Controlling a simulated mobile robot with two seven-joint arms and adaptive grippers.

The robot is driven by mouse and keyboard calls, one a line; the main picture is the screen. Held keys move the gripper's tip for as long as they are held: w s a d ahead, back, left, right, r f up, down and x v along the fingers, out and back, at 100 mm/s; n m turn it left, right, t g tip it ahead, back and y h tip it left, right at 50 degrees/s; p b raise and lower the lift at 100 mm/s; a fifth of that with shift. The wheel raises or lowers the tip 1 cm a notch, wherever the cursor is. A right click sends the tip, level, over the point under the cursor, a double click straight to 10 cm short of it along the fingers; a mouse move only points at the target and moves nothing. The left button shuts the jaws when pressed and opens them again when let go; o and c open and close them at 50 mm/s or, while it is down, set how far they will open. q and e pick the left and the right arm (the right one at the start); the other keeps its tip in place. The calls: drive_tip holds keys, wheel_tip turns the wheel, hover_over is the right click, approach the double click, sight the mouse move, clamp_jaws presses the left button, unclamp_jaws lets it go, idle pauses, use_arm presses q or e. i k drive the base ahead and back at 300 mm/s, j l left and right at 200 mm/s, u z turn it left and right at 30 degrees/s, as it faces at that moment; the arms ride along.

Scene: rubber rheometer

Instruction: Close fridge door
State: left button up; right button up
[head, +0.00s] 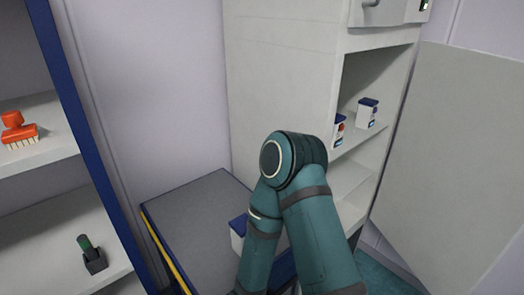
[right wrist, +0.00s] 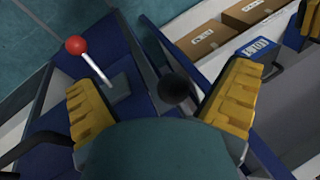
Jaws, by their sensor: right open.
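The fridge (head: 285,75) is a tall pale cabinet at the upper middle of the head view. Its door (head: 455,160) stands wide open on the right. Inside, two small white boxes with blue tops, a nearer box (head: 339,130) and a farther box (head: 367,113), stand on a shelf. One of my teal arms crosses in front of the fridge's lower part and hides some of it. In the right wrist view my right gripper (right wrist: 160,85) is open, with its yellow-padded fingers spread apart and nothing held. The fridge door is not recognisable there. My left gripper is not in view.
A dark-topped bench (head: 185,215) stands left of the fridge. Blue-edged shelves (head: 40,155) at the left hold an orange brush (head: 18,131). The wrist view shows a red-knobbed lever (right wrist: 76,45), a black ball (right wrist: 173,89) and cardboard boxes (right wrist: 200,42).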

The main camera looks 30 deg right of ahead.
sight(450, 200)
drive_tip(key=l+z, duration=0.1)
drive_tip(key=z, duration=0.3)
drive_tip(key=k+l+z, duration=0.1)
drive_tip(key=z, duration=0.35)
drive_tip(key=k+l+z, duration=0.1)
drive_tip(key=z, duration=0.3)
drive_tip(key=i+l, duration=0.1)
drive_tip(key=l, duration=0.3)
drive_tip(key=i+l+z, duration=0.15)
drive_tip(key=l, duration=0.3)
drive_tip(key=i+l, duration=0.1)
drive_tip(key=l, duration=0.3)
